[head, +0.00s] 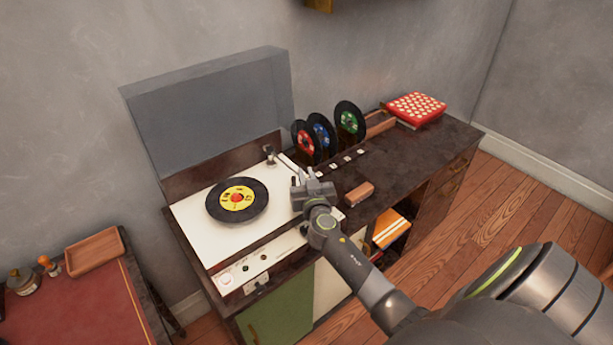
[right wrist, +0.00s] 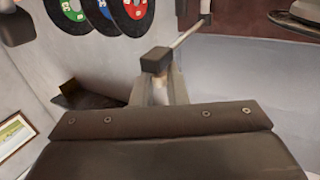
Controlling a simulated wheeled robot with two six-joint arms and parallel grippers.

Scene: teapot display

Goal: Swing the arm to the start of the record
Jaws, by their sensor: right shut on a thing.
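The record player (head: 190,222) has a white deck with its lid raised. A black record with a yellow label (head: 255,190) lies flat on it. The tone arm runs from its pivot (head: 269,153) at the back of the deck toward my right gripper (head: 298,184), to the right of the record and clear of it. In the right wrist view the tone arm (right wrist: 185,35) is a thin rod with a dark block at its near end, at my fingertips. My right gripper is shut on the tone arm; its fingers partly hide the contact. My left gripper is out of view.
Red, blue and green-label records (head: 350,120) stand upright right of the player. A brown block (head: 358,194) lies just right of my gripper. A red patterned box (head: 416,108) sits at the far right. The raised lid (head: 210,110) stands behind.

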